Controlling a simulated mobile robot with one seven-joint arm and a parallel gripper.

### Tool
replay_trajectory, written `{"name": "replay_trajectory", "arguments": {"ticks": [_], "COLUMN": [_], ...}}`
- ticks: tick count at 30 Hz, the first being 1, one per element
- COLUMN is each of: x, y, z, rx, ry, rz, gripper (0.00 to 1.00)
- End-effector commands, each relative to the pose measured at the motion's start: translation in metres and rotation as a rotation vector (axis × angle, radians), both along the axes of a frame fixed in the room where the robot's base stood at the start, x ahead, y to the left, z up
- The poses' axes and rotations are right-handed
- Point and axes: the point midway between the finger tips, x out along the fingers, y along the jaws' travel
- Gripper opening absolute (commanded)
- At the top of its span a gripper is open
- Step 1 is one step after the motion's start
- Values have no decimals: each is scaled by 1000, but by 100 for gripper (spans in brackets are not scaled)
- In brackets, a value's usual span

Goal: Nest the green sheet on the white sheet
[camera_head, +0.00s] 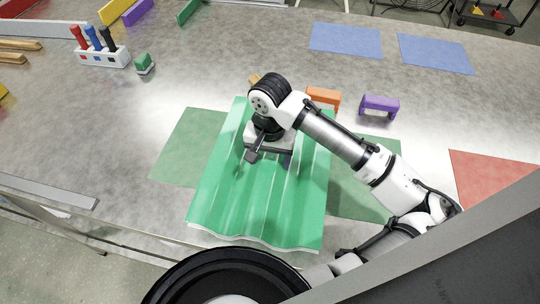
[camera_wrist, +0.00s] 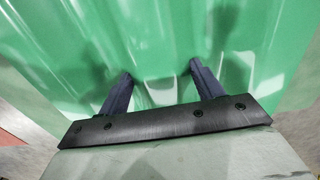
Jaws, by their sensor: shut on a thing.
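The green corrugated sheet (camera_head: 225,190) lies over the middle front of the table with its ribs running front to back. It fills most of the wrist view (camera_wrist: 160,30). My gripper (camera_head: 268,160) is above its far half, fingers pointing down, shut on a raised rib. In the wrist view the two fingers (camera_wrist: 162,72) stand on either side of that rib. A thin pale wavy edge (camera_head: 255,243) shows under the green sheet's front edge, probably the white sheet. The rest of it is hidden, so I cannot tell how well the ribs match.
Flat green mats (camera_head: 180,150) show on both sides of the sheet. Orange (camera_head: 323,97) and purple (camera_head: 380,105) bridge blocks stand behind my arm. Blue mats (camera_head: 345,40) lie at the back, a red mat (camera_head: 490,180) at right.

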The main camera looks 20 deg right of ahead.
Motion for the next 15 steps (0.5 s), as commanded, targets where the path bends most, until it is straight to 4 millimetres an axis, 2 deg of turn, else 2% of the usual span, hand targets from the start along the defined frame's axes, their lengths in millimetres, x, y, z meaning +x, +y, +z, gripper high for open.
{"name": "replay_trajectory", "arguments": {"ticks": [10,11,15], "x": [0,0,0], "y": [0,0,0], "z": [0,0,0], "rx": [-1,-1,-1], "ry": [-1,-1,-1], "rz": [0,0,0], "gripper": [24,67,86]}}
